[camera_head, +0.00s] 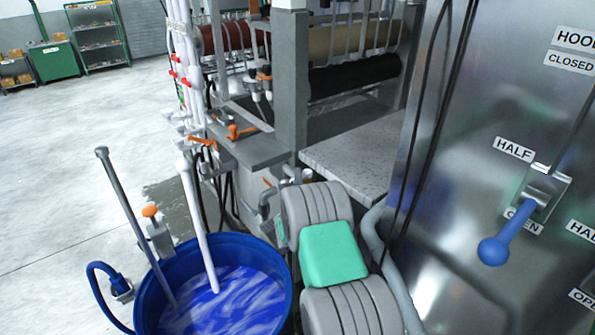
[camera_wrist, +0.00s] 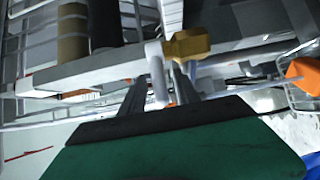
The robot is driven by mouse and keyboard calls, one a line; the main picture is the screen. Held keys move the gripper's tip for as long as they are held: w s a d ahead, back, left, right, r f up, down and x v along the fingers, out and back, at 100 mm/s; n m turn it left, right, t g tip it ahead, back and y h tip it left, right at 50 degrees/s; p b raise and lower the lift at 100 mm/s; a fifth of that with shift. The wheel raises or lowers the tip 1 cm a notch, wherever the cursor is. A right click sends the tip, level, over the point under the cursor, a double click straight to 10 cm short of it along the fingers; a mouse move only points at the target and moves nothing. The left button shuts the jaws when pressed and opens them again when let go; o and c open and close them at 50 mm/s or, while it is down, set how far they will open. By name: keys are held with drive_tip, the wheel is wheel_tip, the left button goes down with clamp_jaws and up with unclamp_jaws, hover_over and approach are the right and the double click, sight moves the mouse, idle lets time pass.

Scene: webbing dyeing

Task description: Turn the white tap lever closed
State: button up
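In the wrist view, a white lever-like stem (camera_wrist: 157,72) with a rounded end hangs from a brass-coloured fitting (camera_wrist: 188,43). My gripper (camera_wrist: 158,88) reaches toward it from below with its two dark fingers apart. The white stem shows between the fingers; I cannot tell whether either finger touches it. No grip on it is visible. In the head view, my grey and green arm covers the place where the gripper works, so neither the gripper nor this lever shows clearly there.
A blue tub (camera_head: 285,262) of blue liquid stands left of my arm, with a white pipe (camera_head: 197,215) and a grey rod (camera_head: 128,205) in it. White pipes with orange levers (camera_head: 203,141) rise behind. A steel panel (camera_head: 480,150) with a blue-knobbed lever (camera_head: 508,235) stands close on the right.

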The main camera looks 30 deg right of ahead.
drive_tip(key=x, duration=0.3)
drive_tip(key=shift+w+p, duration=0.1)
drive_tip(key=shift+p, duration=0.2)
drive_tip(key=shift+c, duration=0.2)
clamp_jaws()
idle(0.9)
